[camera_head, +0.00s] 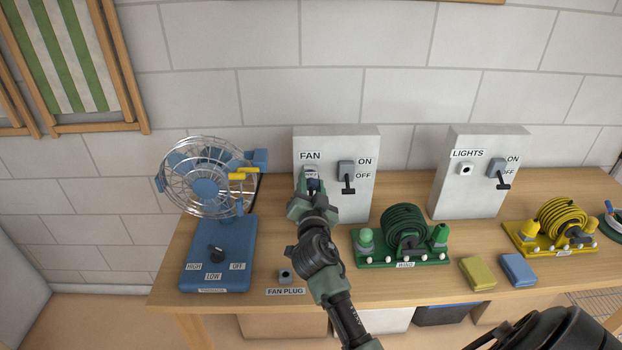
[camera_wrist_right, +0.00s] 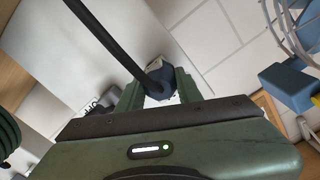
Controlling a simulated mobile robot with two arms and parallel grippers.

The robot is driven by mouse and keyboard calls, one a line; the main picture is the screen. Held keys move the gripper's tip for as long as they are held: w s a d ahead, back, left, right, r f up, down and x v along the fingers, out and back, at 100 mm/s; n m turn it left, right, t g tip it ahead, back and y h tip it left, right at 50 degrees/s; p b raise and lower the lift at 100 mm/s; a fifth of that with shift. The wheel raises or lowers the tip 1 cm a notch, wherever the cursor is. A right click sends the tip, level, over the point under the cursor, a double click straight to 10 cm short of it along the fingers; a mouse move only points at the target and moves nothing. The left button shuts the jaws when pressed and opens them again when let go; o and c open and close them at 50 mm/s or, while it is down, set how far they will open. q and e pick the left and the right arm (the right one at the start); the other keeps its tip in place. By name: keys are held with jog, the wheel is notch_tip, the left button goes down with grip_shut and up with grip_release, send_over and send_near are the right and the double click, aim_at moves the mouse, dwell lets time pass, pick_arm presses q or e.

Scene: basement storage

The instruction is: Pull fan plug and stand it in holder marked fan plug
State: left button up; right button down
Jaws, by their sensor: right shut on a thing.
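The blue-grey fan plug (camera_head: 313,184) is at the socket under the FAN label on the left white panel (camera_head: 345,140). My right gripper (camera_head: 311,194) is shut on it. The right wrist view shows the plug (camera_wrist_right: 157,82) between the fingers, with a black cord or bar running to it from the upper left. I cannot tell how far the plug sits in the socket. The FAN PLUG holder (camera_head: 285,275), a small grey block with a dark opening, stands at the table's front edge behind its label, left of my arm. My left gripper is not in view.
A blue fan (camera_head: 219,255) stands left of the panel. The fan switch (camera_head: 348,170) has its lever down. A green cable reel (camera_head: 395,258), a yellow block (camera_head: 477,273), a blue block (camera_head: 518,269) and a yellow reel (camera_head: 545,249) sit to the right. The LIGHTS panel (camera_head: 483,145) stands behind.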

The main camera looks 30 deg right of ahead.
jog(key=shift+s+a, duration=0.15)
jog(key=shift+s, duration=0.1)
jog(key=shift+v, duration=1.1)
